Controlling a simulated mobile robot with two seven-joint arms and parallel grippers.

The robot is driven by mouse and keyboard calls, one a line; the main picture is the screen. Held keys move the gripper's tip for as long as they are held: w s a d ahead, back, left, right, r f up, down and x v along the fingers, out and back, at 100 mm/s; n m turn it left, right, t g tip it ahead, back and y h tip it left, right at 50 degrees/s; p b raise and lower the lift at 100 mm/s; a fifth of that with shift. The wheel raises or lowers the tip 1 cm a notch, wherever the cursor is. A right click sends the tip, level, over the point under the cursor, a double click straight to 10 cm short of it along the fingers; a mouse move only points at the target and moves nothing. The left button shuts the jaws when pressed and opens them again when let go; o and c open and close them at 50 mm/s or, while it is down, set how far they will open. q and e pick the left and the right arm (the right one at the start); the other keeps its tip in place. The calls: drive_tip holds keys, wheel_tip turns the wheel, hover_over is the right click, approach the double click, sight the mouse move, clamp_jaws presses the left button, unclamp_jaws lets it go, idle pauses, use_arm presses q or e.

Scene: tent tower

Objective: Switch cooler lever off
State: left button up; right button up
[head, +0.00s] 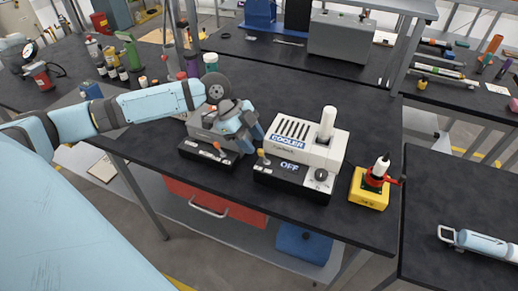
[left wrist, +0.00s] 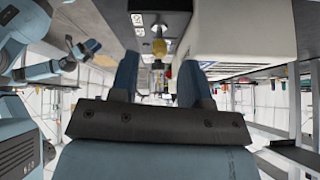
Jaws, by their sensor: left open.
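The white cooler (head: 300,142) stands on the dark bench, marked COOLER, with OFF showing on the display of its black base (head: 290,168). Its lever, with a yellow-orange knob (head: 262,153), rises from the left end of that base. My left gripper (head: 250,132) is just left of and above the lever, close to the cooler. In the left wrist view the knob (left wrist: 159,47) appears between the two open fingers (left wrist: 157,80), beyond their tips; I see no contact. The left wrist view also shows my other arm, small, with its gripper (left wrist: 88,48); its jaws are unclear.
A similar grey device on a black base (head: 208,155) stands left of the cooler, partly behind my gripper. A yellow box with a red-and-white top (head: 370,190) stands to the right. Bottles stand at the back left. The bench between cooler and rear bench is clear.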

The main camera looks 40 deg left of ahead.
use_arm(q)
drive_tip(key=v, duration=0.9)
drive_tip(key=shift+r, duration=0.25)
drive_tip(key=shift+s+f, duration=0.1)
